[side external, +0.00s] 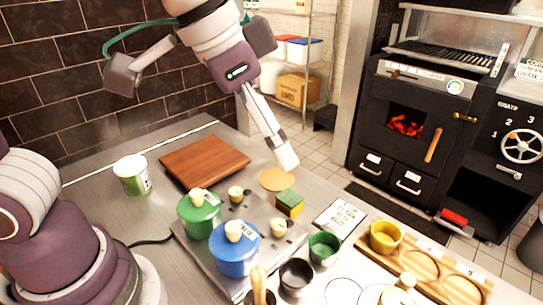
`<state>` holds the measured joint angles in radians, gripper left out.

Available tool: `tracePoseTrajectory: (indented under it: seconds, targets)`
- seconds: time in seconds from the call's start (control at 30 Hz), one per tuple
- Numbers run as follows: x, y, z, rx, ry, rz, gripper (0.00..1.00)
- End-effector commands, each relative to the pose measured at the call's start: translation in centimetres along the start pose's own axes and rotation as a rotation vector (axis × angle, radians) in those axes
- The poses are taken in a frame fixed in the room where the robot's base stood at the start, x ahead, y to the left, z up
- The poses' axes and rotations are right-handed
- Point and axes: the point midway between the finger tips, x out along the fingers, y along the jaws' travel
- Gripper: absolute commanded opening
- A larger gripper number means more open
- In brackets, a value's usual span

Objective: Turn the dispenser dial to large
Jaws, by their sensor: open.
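I cannot clearly pick out a dispenser or a dial marked large in this view. Small tan knobs or cups stand on the grey plate, one behind the pots (235,194) and one to their right (278,228); I cannot tell whether either is a dial. My gripper (285,160) points down over the counter, above and behind a round tan disc (277,180) and a green-and-yellow sponge-like block (289,203). Nothing shows between its fingers, whose far side is hidden.
A green pot (199,219) and a blue pot (234,254) stand on the plate. A wooden board (204,158) and a green-and-white tub (132,176) are behind. Small bowls and a wooden tray (460,282) fill the front right. A black oven (408,140) and handwheel (521,146) stand beyond.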

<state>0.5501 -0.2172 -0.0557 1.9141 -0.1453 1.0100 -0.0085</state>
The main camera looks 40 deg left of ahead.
Motion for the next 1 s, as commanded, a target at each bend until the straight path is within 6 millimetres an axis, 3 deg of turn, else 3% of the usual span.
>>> tracePoseTrajectory:
  seconds: [0.1, 0.4, 0.63, 1.0]
  targets:
    - [-0.4, -2.8, 1.8, -0.087, 0.011, -0.042, 0.57]
    - [-0.6, -7.5, 7.5, -0.299, 0.034, -0.135, 0.57]
    - [-0.3, -8.7, 10.5, -0.399, 0.045, -0.174, 0.57]
    - [-0.2, -8.8, 11.0, -0.419, 0.047, -0.181, 0.57]
